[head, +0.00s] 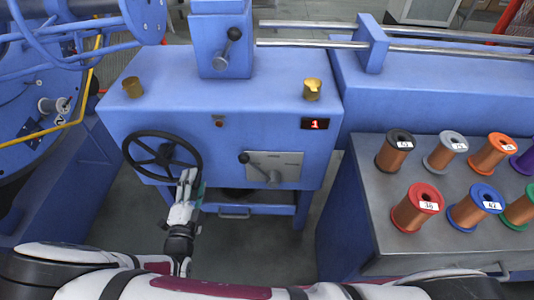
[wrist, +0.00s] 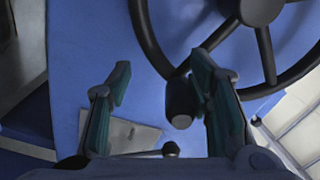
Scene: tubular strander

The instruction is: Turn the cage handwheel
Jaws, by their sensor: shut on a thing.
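The cage handwheel (head: 165,156) is a black spoked wheel on the left front of the blue machine cabinet. It also shows at the upper right of the wrist view (wrist: 260,10). My gripper (head: 189,184) is at the wheel's lower right rim. In the wrist view its two teal-padded fingers (wrist: 162,105) stand on either side of the wheel's black knob (wrist: 181,103), and the gripper is shut on the handwheel there. The knob sits close to the right finger, with a visible gap toward the left finger. The right finger hides part of the rim.
A lever with a black ball (head: 257,167) on a grey plate is right of the wheel. Another lever (head: 228,48) is on the upper box. A red display (head: 315,124) reads 1. A bench (head: 385,225) with several wire spools stands right. A yellow rail (head: 83,95) runs left.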

